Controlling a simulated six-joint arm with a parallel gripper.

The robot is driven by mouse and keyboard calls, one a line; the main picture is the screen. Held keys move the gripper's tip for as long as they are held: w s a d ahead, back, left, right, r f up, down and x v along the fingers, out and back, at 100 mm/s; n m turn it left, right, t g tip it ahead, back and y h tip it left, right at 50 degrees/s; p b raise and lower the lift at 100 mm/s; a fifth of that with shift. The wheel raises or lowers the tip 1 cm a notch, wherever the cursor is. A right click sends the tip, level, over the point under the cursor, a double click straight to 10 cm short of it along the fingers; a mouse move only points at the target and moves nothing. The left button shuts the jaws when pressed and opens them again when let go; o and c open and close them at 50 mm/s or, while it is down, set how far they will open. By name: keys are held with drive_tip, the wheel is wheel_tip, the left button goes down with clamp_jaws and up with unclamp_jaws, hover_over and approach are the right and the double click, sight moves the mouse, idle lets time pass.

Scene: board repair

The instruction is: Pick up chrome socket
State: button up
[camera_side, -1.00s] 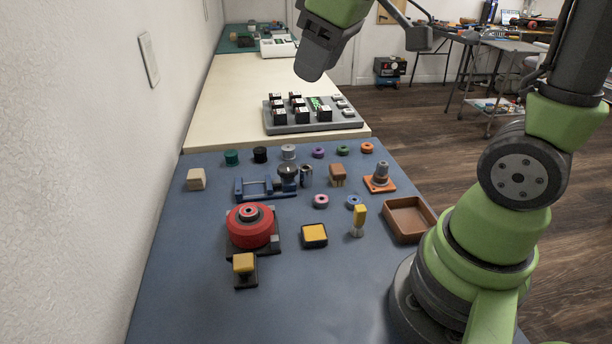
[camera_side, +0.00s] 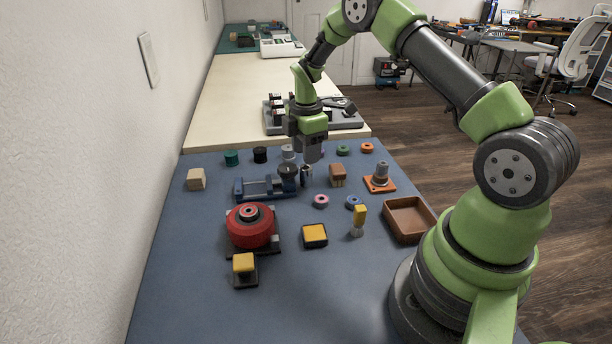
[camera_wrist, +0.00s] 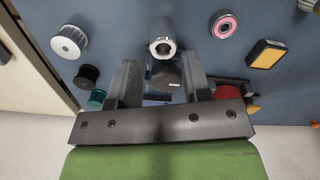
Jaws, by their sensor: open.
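The chrome socket (camera_side: 306,179) stands upright on the blue mat, just right of the blue vise-like holder (camera_side: 265,187). My gripper (camera_side: 312,158) points down right above the socket and hides its upper part in the side view. In the wrist view the socket (camera_wrist: 162,38) shows its round open top, ahead of the gap between my fingers (camera_wrist: 162,75). The jaws are open with nothing between them. I cannot tell the exact height left between fingertips and socket.
A dark round knob (camera_side: 289,170) on the holder stands close at the socket's left. A brown block (camera_side: 337,173) stands to its right, with several spools behind. A red round device (camera_side: 250,228) and a brown tray (camera_side: 405,220) lie nearer.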

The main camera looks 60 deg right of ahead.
sight(306, 173)
drive_tip(key=shift+s+a+f, duration=0.1)
drive_tip(key=shift+s+f, duration=0.05)
drive_tip(key=shift+f, duration=3)
drive_tip(key=c, duration=0.7)
wheel_tip(306, 173, up, 10)
drive_tip(key=shift+r, duration=0.1)
